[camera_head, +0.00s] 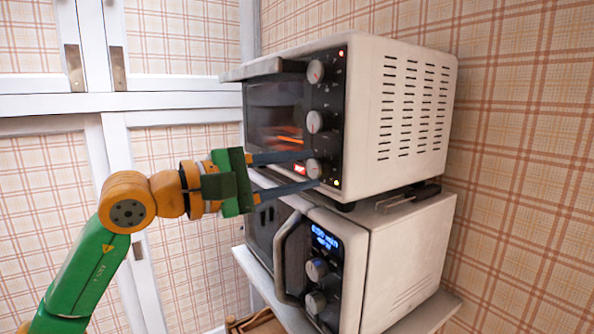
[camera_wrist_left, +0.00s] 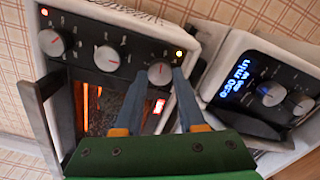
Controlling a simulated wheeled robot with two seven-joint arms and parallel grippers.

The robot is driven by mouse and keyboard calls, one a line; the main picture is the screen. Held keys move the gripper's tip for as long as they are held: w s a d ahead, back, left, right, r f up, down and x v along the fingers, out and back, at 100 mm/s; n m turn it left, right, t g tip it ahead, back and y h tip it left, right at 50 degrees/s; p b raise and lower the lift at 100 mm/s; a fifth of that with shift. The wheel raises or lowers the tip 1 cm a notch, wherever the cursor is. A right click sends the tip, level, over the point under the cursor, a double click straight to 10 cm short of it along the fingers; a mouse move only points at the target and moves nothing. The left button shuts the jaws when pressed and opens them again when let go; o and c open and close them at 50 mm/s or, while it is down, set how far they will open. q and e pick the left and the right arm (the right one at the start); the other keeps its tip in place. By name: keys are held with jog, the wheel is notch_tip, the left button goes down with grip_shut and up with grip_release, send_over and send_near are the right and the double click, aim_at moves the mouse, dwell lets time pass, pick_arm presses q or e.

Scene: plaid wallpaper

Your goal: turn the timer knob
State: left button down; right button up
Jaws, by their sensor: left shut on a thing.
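A white toaster oven (camera_head: 415,115) with a black panel stands on a white microwave (camera_head: 415,250). Its panel bears three round knobs in a column: top (camera_head: 316,71), middle (camera_head: 316,121) and bottom, the timer knob (camera_head: 315,169). My left gripper (camera_head: 313,168) reaches in from the left, its two long fingers on either side of the timer knob. In the left wrist view the timer knob (camera_wrist_left: 160,73) sits between the fingertips, and the gripper is shut on it. The other two knobs (camera_wrist_left: 107,58) (camera_wrist_left: 52,43) are clear of the fingers. My right gripper is not in view.
The oven interior glows orange, and small panel lights are lit. The microwave's curved handle (camera_head: 287,258), blue display (camera_head: 324,238) and knobs lie just below my fingers. The oven door handle (camera_wrist_left: 38,95) shows in the left wrist view. White-framed panels stand behind my arm.

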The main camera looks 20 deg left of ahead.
pick_arm(q)
jog(key=shift+m, duration=1)
jog(key=c, duration=0.5)
grip_release()
jog(key=shift+w, duration=0.1)
jog(key=b+v, duration=0.3)
jog(key=v, duration=0.4)
